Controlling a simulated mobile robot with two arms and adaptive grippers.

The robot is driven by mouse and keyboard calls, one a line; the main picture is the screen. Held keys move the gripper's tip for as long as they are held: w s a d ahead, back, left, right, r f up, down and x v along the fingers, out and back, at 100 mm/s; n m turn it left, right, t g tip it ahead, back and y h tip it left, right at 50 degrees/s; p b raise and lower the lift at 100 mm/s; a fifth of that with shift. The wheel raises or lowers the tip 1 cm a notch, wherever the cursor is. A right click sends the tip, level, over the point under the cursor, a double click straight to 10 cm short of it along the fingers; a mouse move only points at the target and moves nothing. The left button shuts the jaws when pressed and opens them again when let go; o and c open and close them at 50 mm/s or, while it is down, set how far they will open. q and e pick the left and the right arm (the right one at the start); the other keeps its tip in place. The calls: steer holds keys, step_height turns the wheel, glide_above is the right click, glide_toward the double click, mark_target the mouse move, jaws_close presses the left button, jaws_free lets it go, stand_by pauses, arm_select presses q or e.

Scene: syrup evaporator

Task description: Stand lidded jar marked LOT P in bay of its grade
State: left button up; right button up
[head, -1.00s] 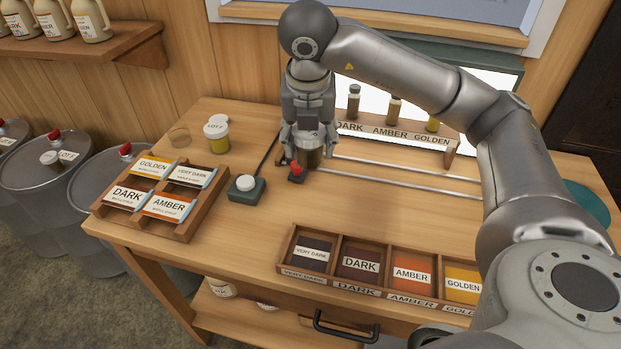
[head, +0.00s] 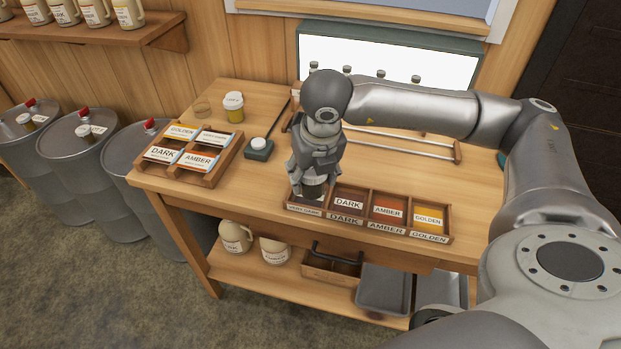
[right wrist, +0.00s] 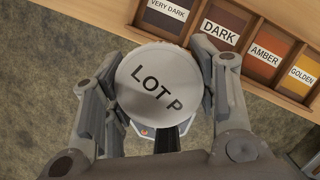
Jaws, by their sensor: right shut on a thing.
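In the right wrist view, the jar's white lid (right wrist: 158,85), marked LOT P, faces the camera between the two fingers. The bay tray (head: 368,232) has bays labelled VERY DARK, DARK, AMBER and GOLDEN from left to right. The gripper and jar partly cover the VERY DARK bay, whose card shows in the right wrist view (right wrist: 168,14). I cannot tell the jar's exact height. My left gripper is not in view.
A rack of label cards (head: 190,155) and another lidded jar (head: 234,106) stand on the left of the bench. A small box with a white button (head: 259,147) is near them. Metal rails and a lit panel (head: 390,62) are behind. Jugs (head: 235,236) stand on the shelf below.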

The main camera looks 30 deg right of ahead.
steer(key=w+d+f+p, duration=0.1)
steer(key=w+f, duration=0.1)
steer(key=w+d+f+p, duration=0.1)
steer(key=w+f, duration=0.1)
steer(key=w+d+f+p, duration=0.1)
steer(key=w+d+f, duration=0.1)
steer(key=shift+w+f, duration=0.2)
steer(key=shift+f, duration=0.2)
steer(key=x, duration=0.3)
steer(key=shift+s+a+p, duration=0.1)
steer(key=shift+s+p, duration=0.15)
steer(key=shift+p, duration=0.1)
steer(key=shift+f, duration=0.25)
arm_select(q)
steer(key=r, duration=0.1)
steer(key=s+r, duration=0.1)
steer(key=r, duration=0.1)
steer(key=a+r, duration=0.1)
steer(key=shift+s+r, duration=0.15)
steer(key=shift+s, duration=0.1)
arm_select(e)
steer(key=shift+f+b, duration=0.2)
steer(key=shift+b, duration=0.1)
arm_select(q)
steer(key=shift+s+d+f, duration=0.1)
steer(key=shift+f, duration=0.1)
arm_select(e)
steer(key=o, duration=1.3)
steer(key=shift+c, duration=0.2)
steer(key=shift+r, duration=0.1)
